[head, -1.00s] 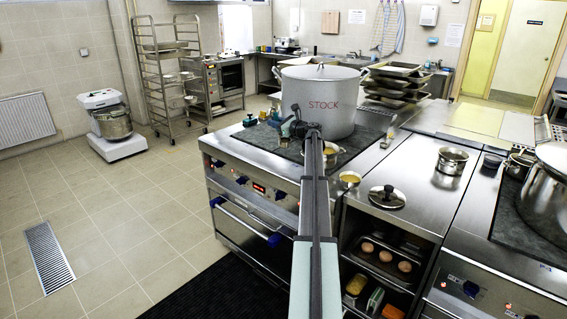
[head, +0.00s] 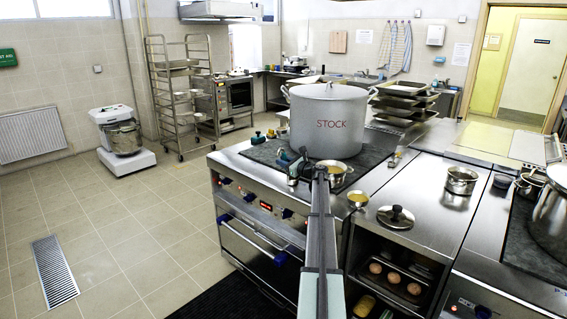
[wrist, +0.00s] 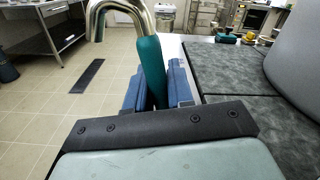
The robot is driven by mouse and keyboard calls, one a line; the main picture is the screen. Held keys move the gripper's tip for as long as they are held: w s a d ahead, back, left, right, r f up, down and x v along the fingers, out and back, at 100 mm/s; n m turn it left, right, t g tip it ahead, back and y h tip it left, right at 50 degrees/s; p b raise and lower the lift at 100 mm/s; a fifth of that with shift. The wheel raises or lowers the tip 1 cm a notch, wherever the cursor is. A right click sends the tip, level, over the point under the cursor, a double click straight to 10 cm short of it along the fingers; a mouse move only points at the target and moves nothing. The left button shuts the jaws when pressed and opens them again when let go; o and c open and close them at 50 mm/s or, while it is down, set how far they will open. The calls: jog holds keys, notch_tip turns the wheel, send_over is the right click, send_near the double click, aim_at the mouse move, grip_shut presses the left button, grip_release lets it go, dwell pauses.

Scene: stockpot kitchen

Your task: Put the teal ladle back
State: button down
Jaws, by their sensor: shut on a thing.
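My gripper (wrist: 156,92) is shut on the teal ladle (wrist: 150,68), with its blue fingers on either side of the teal handle. The ladle's bent metal end shows above the handle in the wrist view; the lower end is hidden by the gripper. In the head view my gripper (head: 293,160) is over the dark stove top, just in front and to the left of the big pot marked STOCK (head: 328,122). The pot's side also fills the right of the wrist view (wrist: 300,50).
A small pan (head: 332,173) with yellow contents stands close to the right of my gripper. A small bowl (head: 358,198), a lid (head: 395,216) and another pot (head: 461,180) stand farther right. Small items (head: 258,137) stand on the stove's back left. Open floor lies left.

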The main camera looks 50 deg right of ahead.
jog(key=shift+f, duration=0.1)
jog(key=c, duration=1)
grip_release()
jog(key=shift+s, duration=0.15)
jog(key=s, duration=1.1)
jog(key=shift+s+r, duration=0.25)
jog(key=shift+s, duration=0.1)
jog(key=shift+a+f, duration=0.1)
